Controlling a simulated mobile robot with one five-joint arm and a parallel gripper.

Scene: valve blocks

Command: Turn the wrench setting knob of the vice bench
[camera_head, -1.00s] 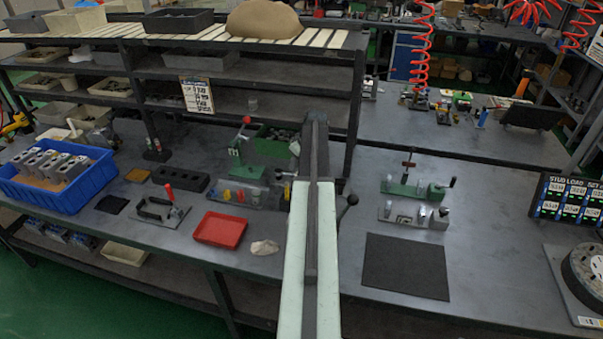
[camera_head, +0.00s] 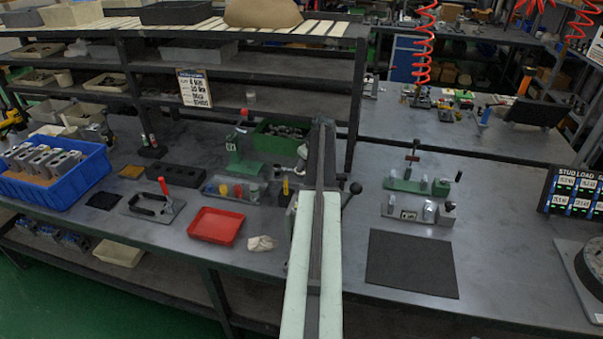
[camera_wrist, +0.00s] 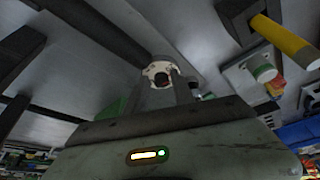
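The green vice fixture (camera_head: 418,186) with an upright T-handle stands on the bench right of my arm. A grey fixture (camera_head: 420,211) with small blocks sits just in front of it. I cannot tell which part is the wrench setting knob. My arm rises through the middle of the head view, and its far end hides the bench behind it. My gripper (camera_wrist: 163,82) seems to be at the centre of the wrist view, beside a pale round part (camera_wrist: 160,70). Shadow and overlap hide whether its fingers are apart or touch that part.
A red tray (camera_head: 216,226) and a blue crate (camera_head: 52,175) are left of my arm. A black ball-ended lever (camera_head: 355,188) shows close beside the arm's right side. A dark mat (camera_head: 411,264) lies flat at front right. A yellow handle (camera_wrist: 285,40) shows in the wrist view.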

